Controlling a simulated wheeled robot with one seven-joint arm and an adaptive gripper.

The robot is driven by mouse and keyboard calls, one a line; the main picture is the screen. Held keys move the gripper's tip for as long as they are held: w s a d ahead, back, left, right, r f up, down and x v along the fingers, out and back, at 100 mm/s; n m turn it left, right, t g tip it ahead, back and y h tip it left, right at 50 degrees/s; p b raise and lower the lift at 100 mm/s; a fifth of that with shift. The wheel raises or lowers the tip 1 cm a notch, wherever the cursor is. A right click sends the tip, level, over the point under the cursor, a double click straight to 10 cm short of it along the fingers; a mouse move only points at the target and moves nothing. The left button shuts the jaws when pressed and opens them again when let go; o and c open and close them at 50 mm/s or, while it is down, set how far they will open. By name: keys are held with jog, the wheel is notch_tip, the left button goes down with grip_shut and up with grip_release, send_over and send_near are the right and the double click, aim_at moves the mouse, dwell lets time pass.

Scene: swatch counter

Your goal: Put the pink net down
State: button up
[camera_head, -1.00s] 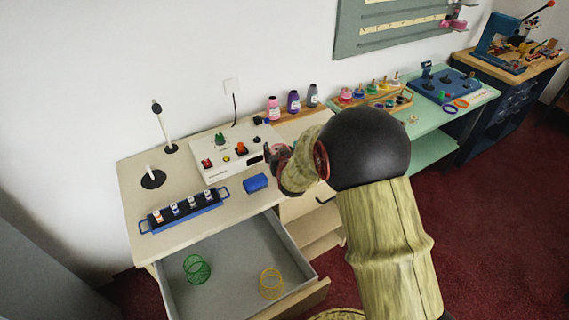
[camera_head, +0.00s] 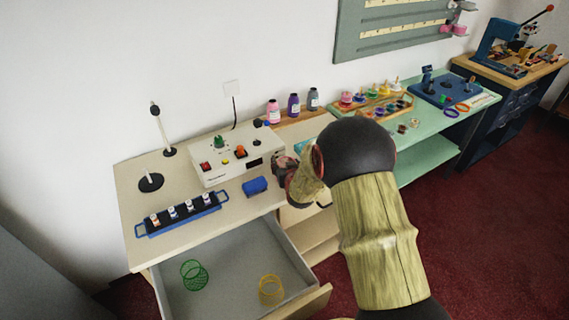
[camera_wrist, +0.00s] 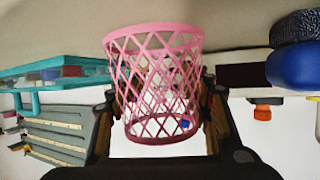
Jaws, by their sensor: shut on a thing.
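The pink net (camera_wrist: 163,137), an open lattice cylinder with a solid rim at each end, fills the middle of the wrist view. My gripper (camera_wrist: 160,93) is shut on it, one finger on each side. In the head view my gripper (camera_head: 283,168) is above the right front part of the cream counter, near the blue block. The net cannot be made out clearly there, as my arm hides much of that area. A green net (camera_head: 193,275) and a yellow net (camera_head: 271,290) are apart from each other in the open grey drawer (camera_head: 228,262).
A white control box (camera_head: 228,170), a blue block (camera_head: 255,186) and a blue rack of small bottles (camera_head: 181,214) occupy the counter. Two upright rods stand at its back left. Several bottles line the back. The drawer's middle is bare.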

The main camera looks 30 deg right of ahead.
jog(key=o, duration=0.9)
jog(key=shift+f, duration=0.1)
jog(key=shift+c, duration=0.2)
